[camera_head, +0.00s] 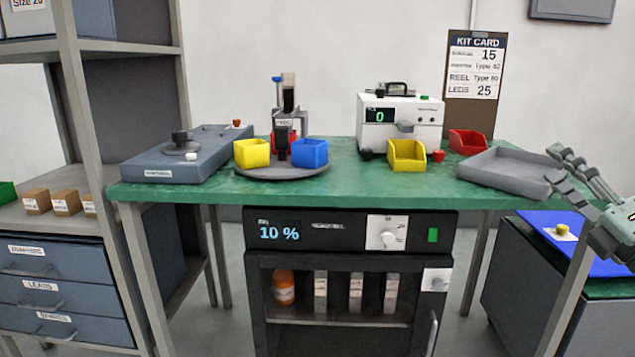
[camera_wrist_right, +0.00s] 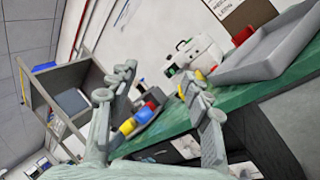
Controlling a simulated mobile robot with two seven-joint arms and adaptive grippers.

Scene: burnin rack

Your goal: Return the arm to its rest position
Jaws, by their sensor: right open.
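My right gripper (camera_head: 566,168) is at the right edge of the head view, by the right end of the green table (camera_head: 330,178). Its fingers are spread and empty, close to the grey tray (camera_head: 508,180); I cannot tell whether they touch it. In the right wrist view the two fingers (camera_wrist_right: 158,88) stand apart with nothing between them. Beyond them that view shows the table edge, the yellow and blue bins and the grey tray (camera_wrist_right: 262,52). My left gripper does not show in either view.
On the table are a white counter (camera_head: 400,115), a yellow bin (camera_head: 406,155), a red bin (camera_head: 467,142) and a grey device (camera_head: 187,160). A dark cabinet (camera_head: 350,250) stands below. A blue-topped cart (camera_head: 590,245) stands under my right arm. Shelves (camera_head: 75,200) stand at left.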

